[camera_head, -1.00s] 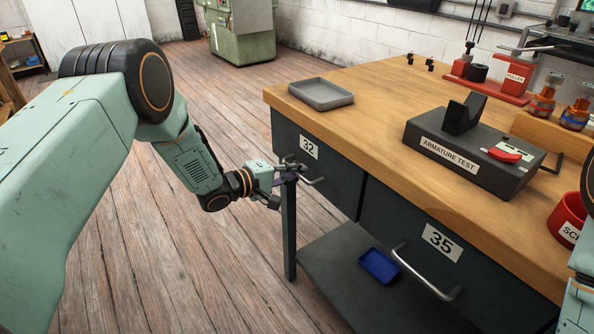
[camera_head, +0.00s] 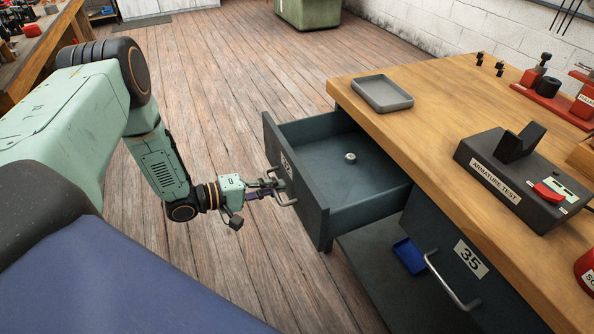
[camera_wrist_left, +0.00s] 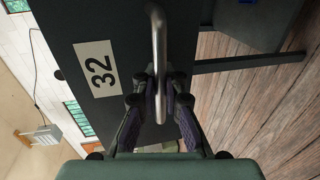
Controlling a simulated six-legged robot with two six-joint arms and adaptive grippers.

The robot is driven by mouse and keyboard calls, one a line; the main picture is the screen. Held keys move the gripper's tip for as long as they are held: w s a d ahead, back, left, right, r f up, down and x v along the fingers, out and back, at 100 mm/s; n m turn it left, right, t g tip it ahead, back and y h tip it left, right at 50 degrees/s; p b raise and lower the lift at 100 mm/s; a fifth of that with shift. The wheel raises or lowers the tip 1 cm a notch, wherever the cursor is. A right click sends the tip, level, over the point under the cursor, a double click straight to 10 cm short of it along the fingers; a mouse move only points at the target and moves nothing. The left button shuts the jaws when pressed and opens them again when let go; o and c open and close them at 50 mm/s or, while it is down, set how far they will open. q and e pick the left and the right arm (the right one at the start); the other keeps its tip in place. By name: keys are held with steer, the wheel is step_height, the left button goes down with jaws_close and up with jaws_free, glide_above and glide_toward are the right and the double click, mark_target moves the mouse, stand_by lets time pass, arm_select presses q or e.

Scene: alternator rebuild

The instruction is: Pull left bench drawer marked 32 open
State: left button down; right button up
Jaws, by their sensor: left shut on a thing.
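The left bench drawer (camera_head: 342,171) marked 32 is pulled well out from the bench, and its inside shows. A small round metal part (camera_head: 350,157) lies on the drawer floor. My left gripper (camera_head: 275,186) is shut on the drawer's metal handle (camera_head: 284,196) at the drawer front. In the left wrist view, the fingers (camera_wrist_left: 160,98) close around the handle bar (camera_wrist_left: 157,50), beside the white label 32 (camera_wrist_left: 97,68). My right gripper is not in view.
The wooden bench top (camera_head: 430,120) carries a grey tray (camera_head: 382,93) and an armature test box (camera_head: 515,175). Drawer 35 (camera_head: 440,245) is shut beside the open one. A blue tray (camera_head: 409,255) sits on the lower shelf. The plank floor left of the drawer is clear.

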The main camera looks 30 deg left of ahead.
arm_select(q)
steer(key=shift+p+v, duration=0.45)
steer(key=shift+v, duration=1.1)
steer(key=shift+a+f, duration=0.1)
steer(key=shift+f, duration=0.05)
steer(key=c, duration=1.4)
jaws_free()
steer(key=shift+f, duration=0.1)
steer(key=shift+c, duration=0.2)
steer(key=shift+s, duration=0.1)
steer(key=v, duration=1.1)
steer(key=shift+s+a, duration=0.25)
steer(key=shift+s, duration=0.1)
